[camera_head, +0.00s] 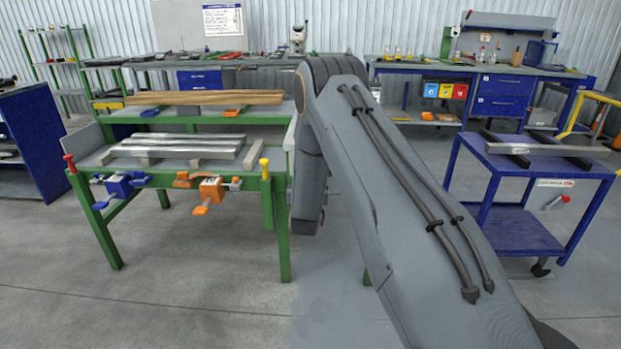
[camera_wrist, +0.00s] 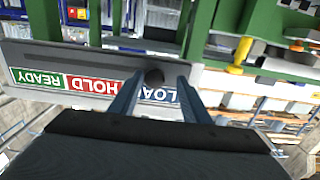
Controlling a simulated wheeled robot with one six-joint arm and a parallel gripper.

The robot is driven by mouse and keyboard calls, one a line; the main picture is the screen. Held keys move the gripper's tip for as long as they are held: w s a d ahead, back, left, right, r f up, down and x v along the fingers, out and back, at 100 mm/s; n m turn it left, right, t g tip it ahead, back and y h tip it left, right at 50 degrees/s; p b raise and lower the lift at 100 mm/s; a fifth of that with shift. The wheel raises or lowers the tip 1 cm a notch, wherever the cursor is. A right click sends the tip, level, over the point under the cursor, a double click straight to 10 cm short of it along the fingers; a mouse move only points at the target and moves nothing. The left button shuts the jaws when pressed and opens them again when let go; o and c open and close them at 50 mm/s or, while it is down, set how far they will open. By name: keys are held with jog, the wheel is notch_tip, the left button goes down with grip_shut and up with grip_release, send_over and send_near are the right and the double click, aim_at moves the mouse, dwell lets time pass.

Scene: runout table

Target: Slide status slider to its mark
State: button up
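In the wrist view a status board (camera_wrist: 85,98) carries a green READY field (camera_wrist: 38,78), a red HOLD field (camera_wrist: 105,86) and a blue LOAD field, partly covered, its lettering upside down. A dark round slider knob (camera_wrist: 154,76) stands at the board's edge of the LOAD field, near HOLD. My gripper (camera_wrist: 156,82) is open, one finger on each side of the knob. The fingers look apart from the knob, but contact is hard to judge. No separate mark can be made out. In the head view my arm hides the gripper and the board.
A green table (camera_head: 187,171) with metal bars stands left of my arm. It has a red post (camera_head: 69,163) and a yellow post (camera_head: 265,168). A blue cart (camera_head: 549,163) stands at the right. Green frame bars (camera_wrist: 197,32) run close beside the board. Floor in front is clear.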

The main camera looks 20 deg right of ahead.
jog(key=shift+s+d, duration=0.1)
jog(key=v, duration=0.7)
jog(key=shift+s, duration=0.3)
jog(key=s+a+r+n+g+y+p, duration=0.1)
jog(key=s+a+r+g+y+p, duration=0.1)
jog(key=s+a+r+g+y, duration=0.3)
jog(key=s+a+r+n+g+y+p, duration=0.1)
jog(key=s+a+g, duration=0.2)
jog(key=s, duration=0.5)
jog(key=s+r+n+g+p, duration=0.1)
jog(key=s+r+g, duration=0.1)
jog(key=s, duration=0.8)
jog(key=s+a+r+g+p, duration=0.1)
jog(key=s+r+g, duration=0.1)
jog(key=s, duration=0.8)
jog(key=s+a+r+n+g+y, duration=0.1)
jog(key=s+r+g, duration=0.2)
jog(key=s, duration=0.7)
jog(key=shift+n+g+p, duration=0.3)
jog(key=shift+g+p, duration=0.1)
jog(key=shift+g, duration=0.4)
